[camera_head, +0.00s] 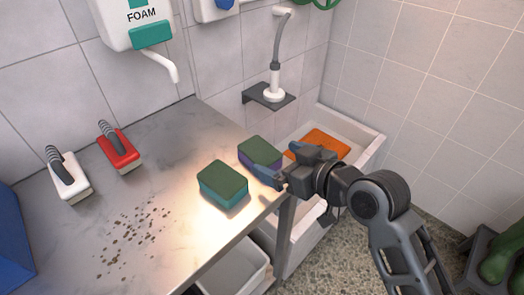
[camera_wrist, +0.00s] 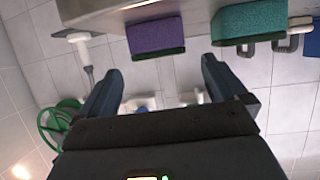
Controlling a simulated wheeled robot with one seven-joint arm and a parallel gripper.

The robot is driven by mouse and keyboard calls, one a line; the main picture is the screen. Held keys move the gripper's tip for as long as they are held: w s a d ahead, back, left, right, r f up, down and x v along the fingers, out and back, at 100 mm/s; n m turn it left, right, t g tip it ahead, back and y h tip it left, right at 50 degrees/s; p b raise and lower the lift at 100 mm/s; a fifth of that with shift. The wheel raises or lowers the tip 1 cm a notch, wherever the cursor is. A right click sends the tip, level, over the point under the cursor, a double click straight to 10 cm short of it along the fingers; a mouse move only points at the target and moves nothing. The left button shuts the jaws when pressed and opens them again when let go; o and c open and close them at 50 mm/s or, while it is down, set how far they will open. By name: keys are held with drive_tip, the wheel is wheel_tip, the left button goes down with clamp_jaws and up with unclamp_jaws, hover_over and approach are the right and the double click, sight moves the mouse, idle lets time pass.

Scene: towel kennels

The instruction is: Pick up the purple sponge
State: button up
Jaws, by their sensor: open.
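The purple sponge (camera_head: 258,151) has a dark green top and sits near the right end of the steel counter in the head view. It also shows in the wrist view (camera_wrist: 155,34), its purple face ahead of the gap between my fingers. My gripper (camera_head: 273,168) is open beside the sponge on its right, at the counter's edge. In the wrist view my gripper (camera_wrist: 160,78) has nothing between its fingers. The fingers cover part of the sponge in the head view.
A teal sponge with a green top (camera_head: 223,184) stands close to the left. A red brush (camera_head: 120,150), a white brush (camera_head: 69,179) and dark crumbs (camera_head: 130,228) lie on the counter (camera_head: 175,125). Right of it is a white basin (camera_head: 368,150) with an orange item (camera_head: 325,141).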

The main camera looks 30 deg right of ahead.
sight(263, 153)
drive_tip(key=shift+p+x, duration=0.6)
drive_tip(key=shift+x, duration=3.25)
drive_tip(key=c, duration=1)
